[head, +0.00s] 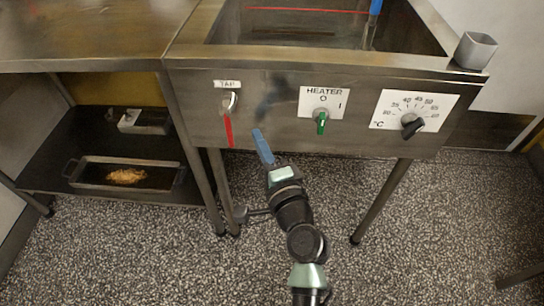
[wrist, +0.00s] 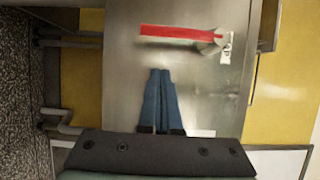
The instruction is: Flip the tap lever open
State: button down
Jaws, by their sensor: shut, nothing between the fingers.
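The tap lever (head: 228,130) is a red bar hanging down from a metal pivot under the "TAP" label (head: 227,84) on the front of the steel tank (head: 270,90). In the wrist view the red lever (wrist: 180,34) lies across the picture above my fingers, with its pivot at the right end. My gripper (head: 257,133) has blue fingers and is shut and empty. It is just right of the lever in the head view, apart from it. In the wrist view the fingertips (wrist: 160,72) point at the panel below the lever.
A green heater switch (head: 321,121) and a black temperature dial (head: 412,125) sit further right on the panel. A grey cup (head: 475,50) stands on the tank's right rim. A tray (head: 90,174) with orange bits lies on the lower shelf at left.

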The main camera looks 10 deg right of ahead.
jog(key=shift+a, duration=1.55)
jog(key=shift+w+a+f+m+t+b, duration=0.1)
jog(key=shift+a+f+m+t+b, duration=0.25)
jog(key=shift+a+m+b, duration=0.5)
jog(key=w+a+r+m+t+h+b, duration=0.1)
jog(key=a+m+h+b, duration=0.3)
jog(key=m, duration=0.6)
jog(key=w+a+r+m+t+h+b, duration=0.1)
jog(key=a+r+m+t+h+b, duration=0.2)
jog(key=m+b, duration=0.5)
jog(key=shift+w+a+r+m+h, duration=0.2)
jog(key=shift+a+r+m+h, duration=0.1)
jog(key=shift+a+m+h, duration=0.4)
jog(key=shift+d+r, duration=0.1)
